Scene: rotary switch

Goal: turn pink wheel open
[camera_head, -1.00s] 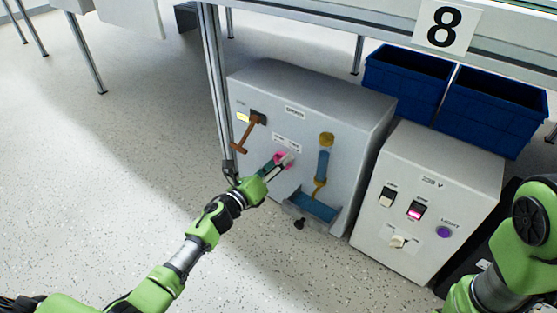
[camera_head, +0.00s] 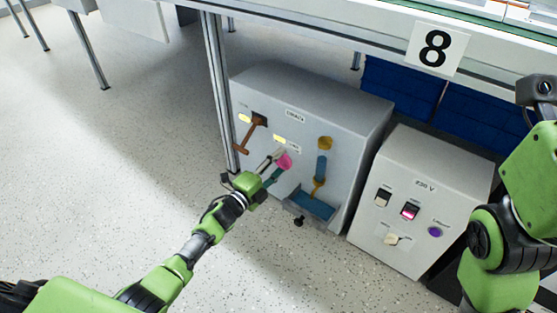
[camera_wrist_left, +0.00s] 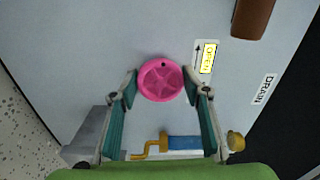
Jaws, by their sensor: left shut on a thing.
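The pink wheel (camera_head: 284,161) is on the front of the grey cabinet (camera_head: 262,178) under the table. In the left wrist view the pink wheel (camera_wrist_left: 161,80) shows as a round knob with a star-shaped relief. My left gripper (camera_head: 275,167) is at the wheel, and in the wrist view its two fingers (camera_wrist_left: 163,90) are on either side of the rim, shut on it. A label reading OPEN (camera_wrist_left: 208,58) beside the wheel is lit yellow, and its yellow patch (camera_head: 279,139) shows in the head view.
A brown lever (camera_head: 250,133) is up left of the wheel, and a blue and yellow fitting (camera_head: 321,168) is to its right. A second grey box (camera_head: 408,235) with switches stands to the right. Blue bins (camera_head: 400,88) are behind. A table leg (camera_head: 219,90) rises close by.

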